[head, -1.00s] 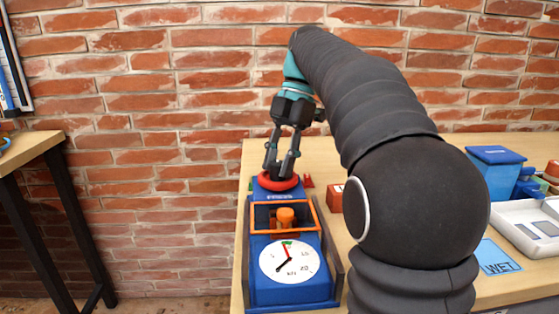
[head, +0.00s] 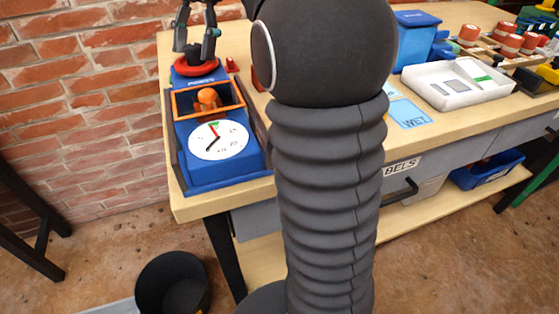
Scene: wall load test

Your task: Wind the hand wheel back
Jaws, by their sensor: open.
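The red hand wheel (head: 195,65) sits at the back end of the blue test rig (head: 226,173) on the bench. My gripper (head: 196,58) is above the wheel, pointing down, with its fingers apart. The fingertips are at or just over the wheel; I cannot tell whether they touch it. The rig carries an orange frame (head: 178,103) around an orange cylindrical piece (head: 208,98). In front of that is a white round dial (head: 218,140) with a black needle, a red mark and a green band. The upper part of my gripper is cut off by the picture's top edge.
A small red piece (head: 232,65) stands right of the wheel. My arm hides the bench middle. To the right are a blue "WET" card (head: 408,114), a white tray (head: 455,86) and a blue bin (head: 414,40). A black bucket (head: 172,284) stands on the floor.

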